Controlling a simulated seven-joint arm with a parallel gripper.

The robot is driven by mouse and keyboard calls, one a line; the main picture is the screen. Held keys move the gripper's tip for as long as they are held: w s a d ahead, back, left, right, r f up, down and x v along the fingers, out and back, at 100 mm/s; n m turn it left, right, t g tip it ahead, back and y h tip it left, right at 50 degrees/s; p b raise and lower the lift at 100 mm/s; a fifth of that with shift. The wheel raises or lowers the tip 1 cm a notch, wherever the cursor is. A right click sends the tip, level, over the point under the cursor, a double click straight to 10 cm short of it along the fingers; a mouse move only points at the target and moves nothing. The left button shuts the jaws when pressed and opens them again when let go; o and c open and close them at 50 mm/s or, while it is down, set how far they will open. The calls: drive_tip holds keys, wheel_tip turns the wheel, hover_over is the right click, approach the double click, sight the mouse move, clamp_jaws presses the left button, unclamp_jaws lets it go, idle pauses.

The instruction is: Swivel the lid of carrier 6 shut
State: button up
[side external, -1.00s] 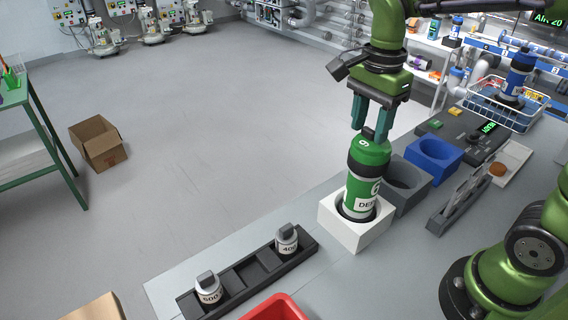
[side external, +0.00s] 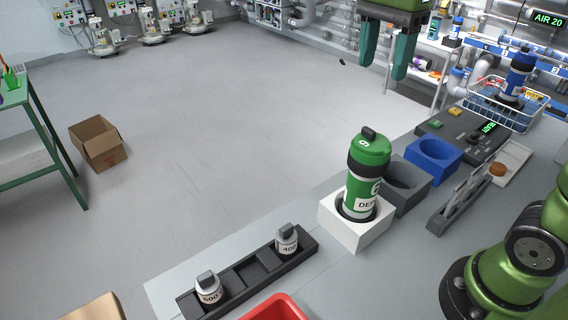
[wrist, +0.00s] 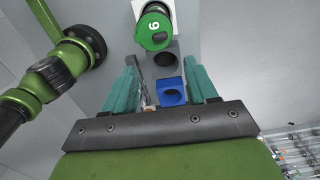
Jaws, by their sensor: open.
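Carrier 6 (side external: 363,180) is a green and white cylinder standing upright in a white square holder (side external: 348,230). Its green lid (side external: 369,150) sits on top, bearing a 6 and a dark knob. The wrist view shows the lid (wrist: 153,31) from above at the top of the picture. My gripper (side external: 382,72) is open and empty, raised well above and apart from the carrier. Its two teal fingers also show in the wrist view (wrist: 165,85).
A grey holder (side external: 407,188) and a blue holder (side external: 434,158) stand empty behind the white one. A dark rack (side external: 255,268) holds two weights. A red bin (side external: 274,308) is at the front edge. A wire basket (side external: 505,105) holds a blue carrier (side external: 518,72).

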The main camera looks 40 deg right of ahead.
wheel_tip(320, 180, up, 5)
drive_tip(key=shift+f, duration=0.2)
idle(0.3)
drive_tip(key=n+t+y, duration=0.1)
drive_tip(key=n+t, duration=0.4)
drive_tip(key=n, duration=0.9)
hover_over(388, 152)
drive_tip(key=f, duration=1.3)
drive_tip(key=shift+w+d+f, duration=0.3)
drive_tip(key=shift+w+f, duration=0.05)
drive_tip(key=shift+f, duration=0.05)
drive_tip(key=s+f+t+y, duration=0.1)
drive_tip(key=s+f+t, duration=0.1)
drive_tip(key=s+f, duration=0.1)
drive_tip(key=shift+s+f, duration=0.2)
drive_tip(key=shift+s, duration=0.15)
drive_tip(key=shift+s+d+r, duration=0.1)
drive_tip(key=shift+s+r, duration=0.05)
drive_tip(key=shift+r, duration=0.05)
